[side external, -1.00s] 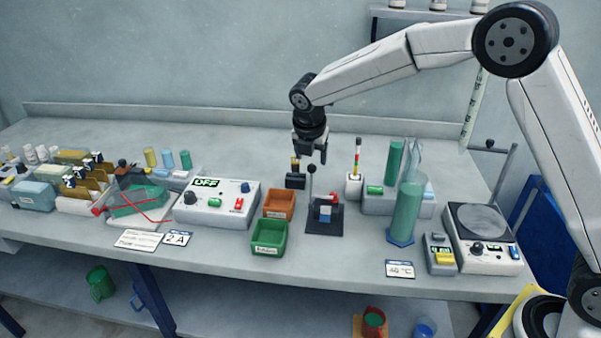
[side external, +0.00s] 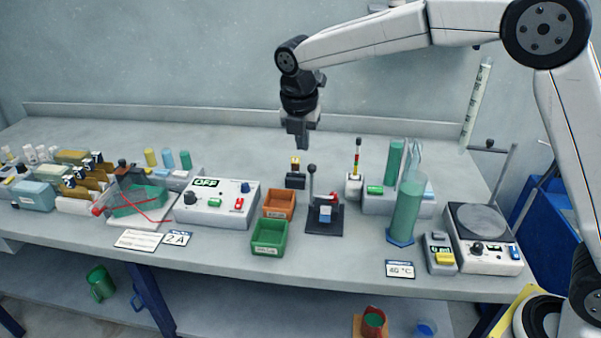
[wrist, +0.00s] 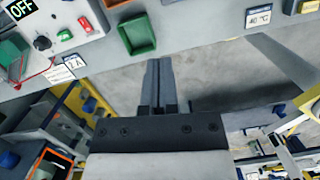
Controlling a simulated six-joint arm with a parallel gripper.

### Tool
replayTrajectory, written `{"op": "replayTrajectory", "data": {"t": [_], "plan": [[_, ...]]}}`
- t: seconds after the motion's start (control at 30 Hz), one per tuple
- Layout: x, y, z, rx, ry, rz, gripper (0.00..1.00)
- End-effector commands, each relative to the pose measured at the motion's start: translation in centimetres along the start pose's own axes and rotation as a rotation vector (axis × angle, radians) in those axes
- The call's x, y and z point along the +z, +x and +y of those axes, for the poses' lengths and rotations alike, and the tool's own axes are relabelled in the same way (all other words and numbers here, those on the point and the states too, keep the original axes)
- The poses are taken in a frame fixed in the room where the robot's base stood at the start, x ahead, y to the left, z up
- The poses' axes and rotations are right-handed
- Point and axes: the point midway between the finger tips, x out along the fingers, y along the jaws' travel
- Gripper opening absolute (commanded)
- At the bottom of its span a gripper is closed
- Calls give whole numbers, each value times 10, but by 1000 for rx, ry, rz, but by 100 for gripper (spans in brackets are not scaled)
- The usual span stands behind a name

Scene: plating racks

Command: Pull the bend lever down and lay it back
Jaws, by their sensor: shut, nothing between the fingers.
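The bend lever (side external: 311,183) is a thin upright rod with a dark round knob, on a small black base plate (side external: 325,226) that also carries a blue and white block (side external: 325,213) and a red part. It stands near the middle of the bench in the side view. My gripper (side external: 299,143) points down with its fingers together, above and slightly left of the lever's knob, apart from it and holding nothing. In the wrist view the closed fingers (wrist: 158,68) show, and the lever cannot be made out.
An orange bin (side external: 280,204) and a green bin (side external: 268,238) stand left of the lever, beside the power box (side external: 216,203). A small black stand (side external: 295,180) is behind. A tall green cylinder (side external: 405,212) and a scale (side external: 482,240) stand right. Bare bench lies in front.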

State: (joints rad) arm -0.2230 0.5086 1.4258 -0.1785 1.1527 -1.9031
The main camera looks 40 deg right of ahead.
Motion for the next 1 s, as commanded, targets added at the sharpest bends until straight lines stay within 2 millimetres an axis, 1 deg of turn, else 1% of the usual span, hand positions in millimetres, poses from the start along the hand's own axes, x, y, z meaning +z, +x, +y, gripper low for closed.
{"op": "replayTrajectory", "data": {"t": [0.03,0.17,0.33,0.47,0.67,1.0], "plan": [[-4,-5,0,-1,-5,12,0],[-7,-8,0,-5,-10,22,0],[-6,-5,0,-6,-9,22,0],[-6,2,0,-7,-9,22,0],[-7,23,-1,-8,-8,22,0],[-8,74,-1,-8,-8,23,0]]}}
